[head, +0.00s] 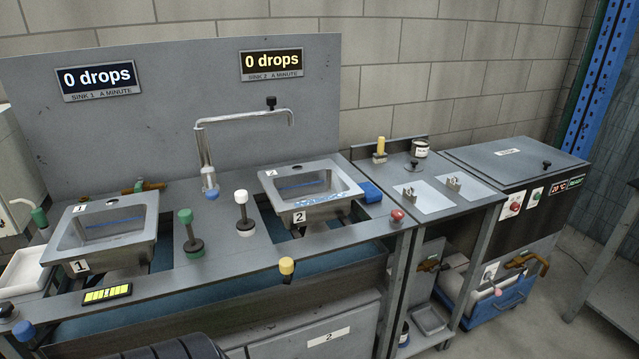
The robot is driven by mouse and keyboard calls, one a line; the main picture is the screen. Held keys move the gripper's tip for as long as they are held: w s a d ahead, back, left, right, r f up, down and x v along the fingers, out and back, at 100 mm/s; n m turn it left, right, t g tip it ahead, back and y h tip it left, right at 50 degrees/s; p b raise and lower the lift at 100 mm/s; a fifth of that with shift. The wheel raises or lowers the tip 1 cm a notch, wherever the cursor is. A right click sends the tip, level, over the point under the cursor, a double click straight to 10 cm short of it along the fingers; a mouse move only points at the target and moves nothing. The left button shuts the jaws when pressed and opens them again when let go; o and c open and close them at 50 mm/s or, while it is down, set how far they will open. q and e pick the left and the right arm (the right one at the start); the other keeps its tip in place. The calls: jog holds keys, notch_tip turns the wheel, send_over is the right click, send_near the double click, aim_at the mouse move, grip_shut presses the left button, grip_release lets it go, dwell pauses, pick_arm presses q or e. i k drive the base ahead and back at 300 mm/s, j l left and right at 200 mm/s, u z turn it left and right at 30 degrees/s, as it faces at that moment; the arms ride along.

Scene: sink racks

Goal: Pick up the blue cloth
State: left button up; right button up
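Neither of my grippers shows in the head view.
A tap (205,160) stands between sink 1 (103,228) and sink 2. Green (189,232) and white (243,210) knobbed levers rise from the counter. A side bench (455,215) and a lidded cabinet (480,157) stand to the right.

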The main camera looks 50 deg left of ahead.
aim_at(371, 194)
jog(key=u, duration=1.4)
jog(key=l, duration=0.1)
jog(key=i+u, duration=0.05)
jog(key=i, duration=0.05)
